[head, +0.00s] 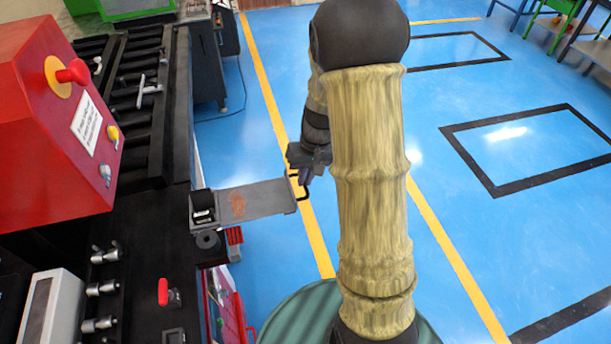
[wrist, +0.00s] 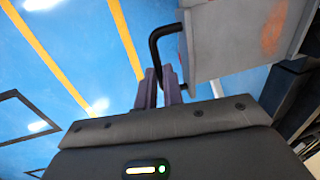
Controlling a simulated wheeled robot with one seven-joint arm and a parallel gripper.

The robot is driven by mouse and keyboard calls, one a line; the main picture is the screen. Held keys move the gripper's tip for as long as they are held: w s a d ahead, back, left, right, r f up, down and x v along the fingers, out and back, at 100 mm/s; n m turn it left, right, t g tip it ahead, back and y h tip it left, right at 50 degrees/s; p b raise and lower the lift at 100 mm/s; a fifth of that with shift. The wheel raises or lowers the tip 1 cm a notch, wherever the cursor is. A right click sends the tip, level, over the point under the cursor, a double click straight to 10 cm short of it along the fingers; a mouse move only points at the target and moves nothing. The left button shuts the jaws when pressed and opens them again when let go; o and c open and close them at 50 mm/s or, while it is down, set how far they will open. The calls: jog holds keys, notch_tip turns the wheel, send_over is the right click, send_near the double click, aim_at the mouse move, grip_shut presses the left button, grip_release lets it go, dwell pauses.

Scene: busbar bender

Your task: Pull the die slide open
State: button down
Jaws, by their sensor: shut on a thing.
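The die slide (head: 240,203) is a flat grey plate with a rusty orange patch, sticking out to the right from the dark machine in the head view. It also shows at the upper right of the wrist view (wrist: 235,45). A black bent handle (head: 302,186) is on its outer end, and it also shows in the wrist view (wrist: 154,46). My gripper (head: 304,176) is at this handle. In the wrist view its purple fingers (wrist: 160,88) are shut on the lower part of the handle. My arm hides part of the floor beyond, and the exact finger contact is small.
The red control box (head: 50,120) with a red knob and the black machine bed (head: 135,240) with several clamps fill the left side. A red lever (head: 163,291) stands on the bed. Blue floor with yellow lines (head: 300,215) lies open to the right of the slide.

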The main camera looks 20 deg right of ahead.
jog(key=c, duration=1.5)
grip_release()
jog(key=shift+r, duration=0.15)
jog(key=d+r, duration=0.1)
jog(key=r, duration=0.4)
jog(key=d+r, duration=0.1)
jog(key=r, duration=0.5)
jog(key=d+r, duration=0.1)
jog(key=r, duration=0.5)
jog(key=shift+s+b, duration=0.1)
jog(key=shift+b, duration=0.25)
jog(key=shift+f, duration=0.1)
jog(key=s+a+f, duration=0.2)
jog(key=s+f, duration=0.1)
jog(key=s+a+f+t+h, duration=0.1)
jog(key=s+a+f, duration=0.2)
jog(key=s+f, duration=0.1)
jog(key=s+a+f+t+h, duration=0.1)
jog(key=s+a+f, duration=0.1)
jog(key=s+f, duration=0.1)
jog(key=shift+s+a+f+n, duration=0.15)
jog(key=shift+s+n, duration=0.05)
jog(key=shift+s, duration=0.15)
jog(key=shift+s+a+f+n, duration=0.1)
jog(key=shift+s+n, duration=0.1)
jog(key=shift+s, duration=0.15)
